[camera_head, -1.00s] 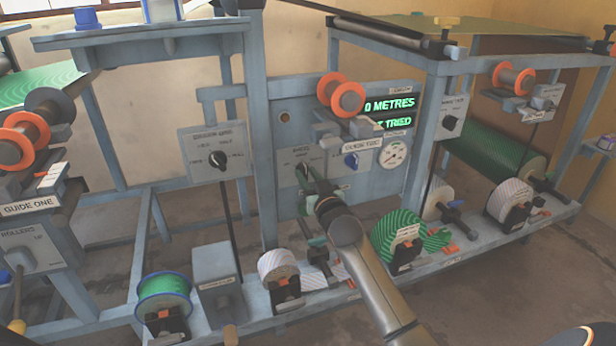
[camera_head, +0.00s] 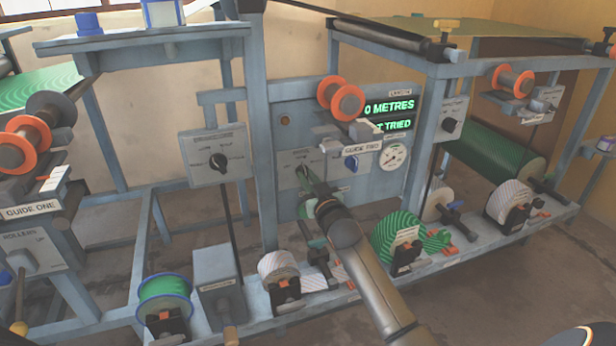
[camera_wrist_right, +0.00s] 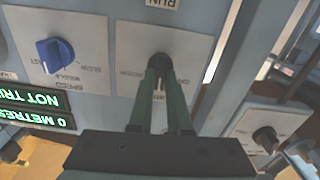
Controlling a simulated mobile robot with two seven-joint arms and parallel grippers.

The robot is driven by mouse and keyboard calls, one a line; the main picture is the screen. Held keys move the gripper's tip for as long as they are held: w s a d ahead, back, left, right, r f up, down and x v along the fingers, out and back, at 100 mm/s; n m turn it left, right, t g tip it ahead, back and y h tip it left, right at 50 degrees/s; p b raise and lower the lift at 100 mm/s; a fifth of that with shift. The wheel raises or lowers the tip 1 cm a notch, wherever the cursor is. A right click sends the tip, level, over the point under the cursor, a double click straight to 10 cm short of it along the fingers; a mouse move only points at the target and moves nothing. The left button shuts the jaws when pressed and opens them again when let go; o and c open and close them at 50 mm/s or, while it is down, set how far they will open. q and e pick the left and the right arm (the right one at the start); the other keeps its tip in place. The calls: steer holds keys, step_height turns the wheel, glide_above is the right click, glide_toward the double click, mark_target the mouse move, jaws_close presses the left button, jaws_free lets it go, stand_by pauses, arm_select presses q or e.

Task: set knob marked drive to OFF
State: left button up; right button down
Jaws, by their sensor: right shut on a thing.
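The drive knob (camera_wrist_right: 158,58) is a small dark knob on a pale square plate (camera_wrist_right: 195,45), which shows upside down in the right wrist view. My right gripper (camera_wrist_right: 159,68) has its two green fingers shut on this knob, which is mostly hidden between the fingertips. The plate's lettering is partly covered; an inverted ON shows beside the fingers. I cannot tell the knob's exact setting. In the head view my right gripper (camera_head: 304,174) reaches up to the plate (camera_head: 288,178) from below. My left gripper is not in view.
A blue speed knob (camera_wrist_right: 54,55) sits on the neighbouring plate; it also shows in the head view (camera_head: 351,163). A green-lit display (camera_head: 390,115) and a round dial (camera_head: 394,155) are to the right. An orange-flanged roller (camera_head: 341,98) juts out above. Several reels stand on the lower rail.

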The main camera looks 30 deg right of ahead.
arm_select(q)
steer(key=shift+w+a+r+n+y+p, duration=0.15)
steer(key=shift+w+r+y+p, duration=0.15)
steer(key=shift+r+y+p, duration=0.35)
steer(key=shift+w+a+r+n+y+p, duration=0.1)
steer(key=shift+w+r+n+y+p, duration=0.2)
steer(key=shift+p, duration=0.7)
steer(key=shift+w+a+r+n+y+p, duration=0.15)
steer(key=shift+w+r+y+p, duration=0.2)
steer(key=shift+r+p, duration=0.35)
arm_select(e)
steer(key=shift+a+f+n, duration=0.1)
steer(key=shift+n, duration=2.75)
steer(key=shift+a+f+n, duration=0.1)
steer(key=shift+n, duration=2.75)
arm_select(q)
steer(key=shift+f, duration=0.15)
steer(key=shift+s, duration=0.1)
arm_select(e)
steer(key=c, duration=0.9)
jaws_free()
steer(key=shift+o, duration=0.2)
